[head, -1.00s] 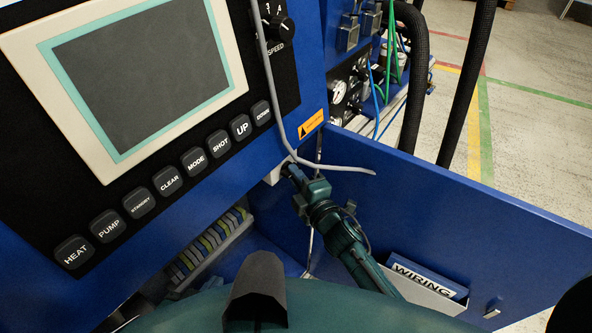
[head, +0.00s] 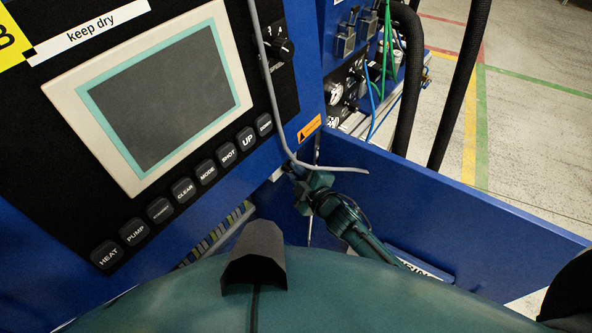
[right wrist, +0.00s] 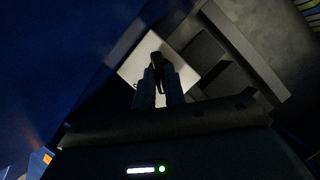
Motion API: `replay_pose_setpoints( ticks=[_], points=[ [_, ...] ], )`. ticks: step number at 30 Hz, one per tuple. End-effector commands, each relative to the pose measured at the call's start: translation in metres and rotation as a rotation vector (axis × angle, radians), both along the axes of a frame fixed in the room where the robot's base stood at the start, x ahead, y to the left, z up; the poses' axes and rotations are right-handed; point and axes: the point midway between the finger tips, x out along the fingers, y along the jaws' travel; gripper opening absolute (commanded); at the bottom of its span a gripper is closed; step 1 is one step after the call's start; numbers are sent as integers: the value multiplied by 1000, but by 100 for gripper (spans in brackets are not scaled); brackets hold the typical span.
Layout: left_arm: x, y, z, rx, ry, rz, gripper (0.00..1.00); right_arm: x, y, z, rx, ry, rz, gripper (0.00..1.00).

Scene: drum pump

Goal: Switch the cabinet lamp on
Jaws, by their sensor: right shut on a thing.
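The open control cabinet (head: 235,195) fills the left and middle of the head view. My right gripper (head: 296,173) is at its lower right corner, below the orange warning label, with its fingertips partly hidden. In the right wrist view, the right gripper (right wrist: 158,76) is shut on a small dark switch lever (right wrist: 156,58) in front of a pale square plate (right wrist: 185,73). I see no lit lamp; the cabinet inside is dark in the wrist view. My left gripper is not in view.
The blue cabinet door (head: 440,200) stands open to the right of my right arm. A grey cable (head: 272,95) hangs across the panel and over the gripper area. Thick black hoses (head: 464,80) hang beyond the door. Open floor (head: 540,140) lies at the far right.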

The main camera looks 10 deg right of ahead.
Motion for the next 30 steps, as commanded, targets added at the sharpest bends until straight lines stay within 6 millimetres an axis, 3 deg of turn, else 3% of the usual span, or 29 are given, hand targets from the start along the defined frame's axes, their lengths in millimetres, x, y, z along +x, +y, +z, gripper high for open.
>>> replay_pose_setpoints(
  ticks=[7,8,15,24,30],
  points=[
    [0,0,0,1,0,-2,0,0,0,0,-1,0,0,0],
    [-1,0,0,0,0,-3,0,0,0,0,-1,0,0,14],
    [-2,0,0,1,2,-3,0,0,0,0,-1,0,0,34],
    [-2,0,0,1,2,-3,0,-2,-1,0,-1,-2,0,34],
    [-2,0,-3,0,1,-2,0,-22,-11,3,-3,0,1,34]
  ],
)
